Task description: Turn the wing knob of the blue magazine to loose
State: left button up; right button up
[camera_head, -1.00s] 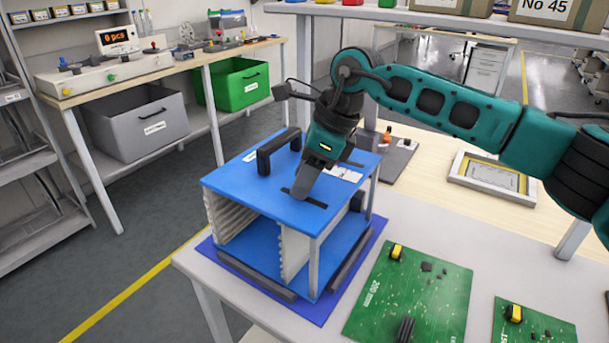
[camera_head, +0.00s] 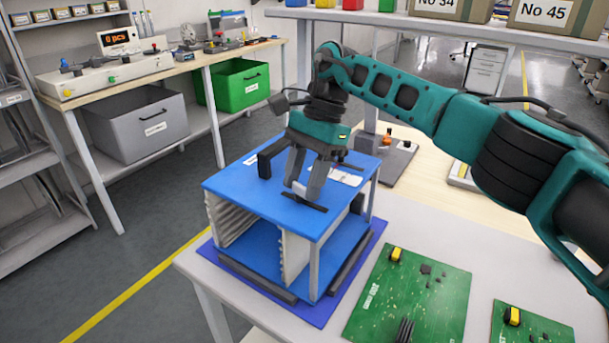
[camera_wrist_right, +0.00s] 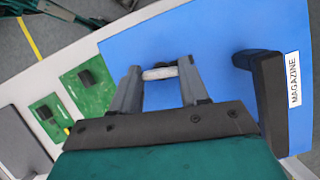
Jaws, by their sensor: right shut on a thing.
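The blue magazine (camera_head: 235,185) stands upright on a dark blue mat (camera_head: 318,312) on the table. It has a flat blue top, a black handle and open, slatted sides. My right gripper (camera_head: 304,190) points down onto the top near its front edge. Its two fingers are shut on the pale wing knob (camera_wrist_right: 160,73), which spans between the fingertips in the right wrist view (camera_wrist_right: 161,76). In the head view the fingers partly hide the knob. Its exact angle against any mark is hard to tell. My left gripper is in neither view.
The black handle (camera_wrist_right: 262,95) and a MAGAZINE label (camera_wrist_right: 293,78) are close to the gripper. A dark slot (camera_head: 303,201) lies by the fingers. Green circuit boards (camera_head: 410,295) lie on the table at right. A shelf with boxes (camera_head: 450,8) hangs behind my arm.

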jog(key=shift+n+h, duration=0.4)
jog(key=shift+n, duration=0.7)
jog(key=o, duration=1.1)
jog(key=shift+c, duration=0.2)
jog(key=shift+g, duration=0.3)
